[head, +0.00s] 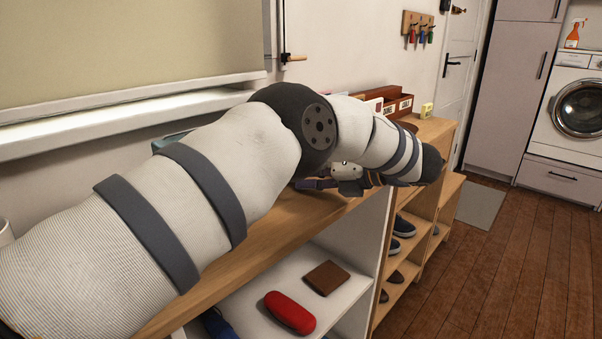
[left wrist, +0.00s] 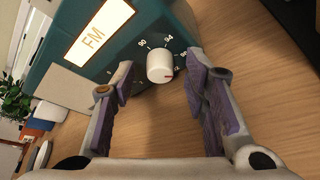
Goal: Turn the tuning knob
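A teal radio (left wrist: 150,25) shows in the left wrist view, tilted in the picture, with a lit FM panel (left wrist: 98,30). Its white tuning knob (left wrist: 160,66) has a small red mark at its lower right, and dial numbers such as 90 and 94 are around it. My left gripper (left wrist: 161,78) is open, with one purple-padded finger on each side of the knob. Whether the pads touch it I cannot tell. In the head view my arm hides most of the radio; a teal bit (head: 165,141) shows behind it. My right gripper is in neither view.
The radio stands on a long wooden shelf top (head: 262,222). Below are a red case (head: 290,312), a brown wallet (head: 327,278) and shoes (head: 402,227). A wooden organizer (head: 398,106) and a yellow item (head: 427,110) are at the far end.

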